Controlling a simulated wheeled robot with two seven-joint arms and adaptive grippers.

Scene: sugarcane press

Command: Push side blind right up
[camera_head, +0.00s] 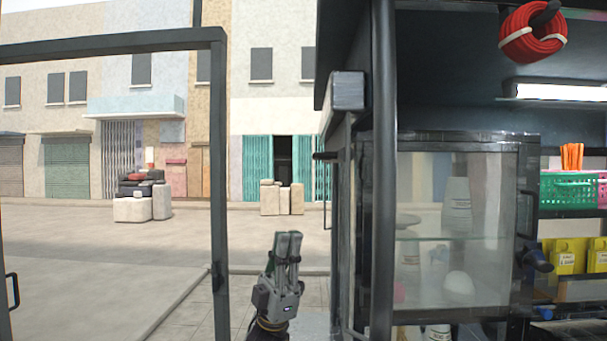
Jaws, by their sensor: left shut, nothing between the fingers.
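A dark box-like end piece (348,91) sticks out under the stall's roof edge, above and right of the gripper. Below it are narrow upright frame members (340,230) with a short dark handle (325,156). I cannot tell which of these parts is the right side blind. My right gripper is not in view.
A glass cabinet (470,145) fills the right, with a dark knob (537,258) at its side. A red hose coil (531,32) hangs above; a green basket (567,189) stands on a shelf. A dark open frame (220,190) stands left.

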